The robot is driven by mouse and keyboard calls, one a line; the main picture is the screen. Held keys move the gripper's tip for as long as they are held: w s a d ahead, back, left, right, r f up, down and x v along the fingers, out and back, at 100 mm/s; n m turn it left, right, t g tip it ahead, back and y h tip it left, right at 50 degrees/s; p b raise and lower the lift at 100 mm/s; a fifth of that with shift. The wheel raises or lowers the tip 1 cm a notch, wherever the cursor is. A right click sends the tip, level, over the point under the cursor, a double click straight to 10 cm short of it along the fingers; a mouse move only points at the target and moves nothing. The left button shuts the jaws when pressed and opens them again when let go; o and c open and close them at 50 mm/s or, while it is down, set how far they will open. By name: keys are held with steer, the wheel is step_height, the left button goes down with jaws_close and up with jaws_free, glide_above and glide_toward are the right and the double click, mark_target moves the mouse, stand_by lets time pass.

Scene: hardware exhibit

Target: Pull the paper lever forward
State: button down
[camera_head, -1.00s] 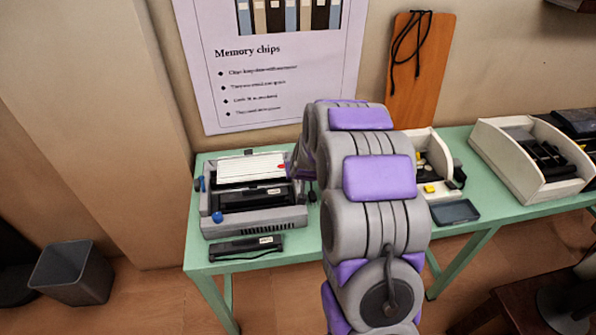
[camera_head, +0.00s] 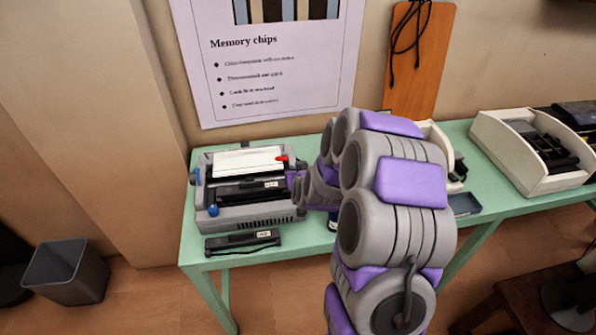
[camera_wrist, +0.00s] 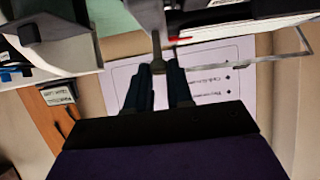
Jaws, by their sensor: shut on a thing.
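A grey printer-like machine (camera_head: 245,213) with white paper (camera_head: 247,161) in its top stands at the left end of the green table. A red part (camera_head: 284,158) shows by the paper's right end. In the wrist view, which looks upside down, a grey lever (camera_wrist: 157,50) reaches from the machine to between my two dark fingers. My gripper (camera_wrist: 158,75) is shut on the lever's end. In the head view, my gripper is at the machine's right side, with its fingertips hidden by my arm. Blue knobs (camera_head: 213,210) show on the machine's left side.
A black bar-shaped device (camera_head: 242,241) lies in front of the machine on the green table (camera_head: 300,240). A cream open case (camera_head: 490,140) stands to the right. A poster (camera_head: 265,75) and a wooden board (camera_head: 415,75) are behind. A bin (camera_head: 65,270) stands on the floor at left.

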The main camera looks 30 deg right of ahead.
steer(key=shift+f, duration=0.1)
steer(key=c, duration=1)
jaws_free()
steer(key=shift+s, duration=0.1)
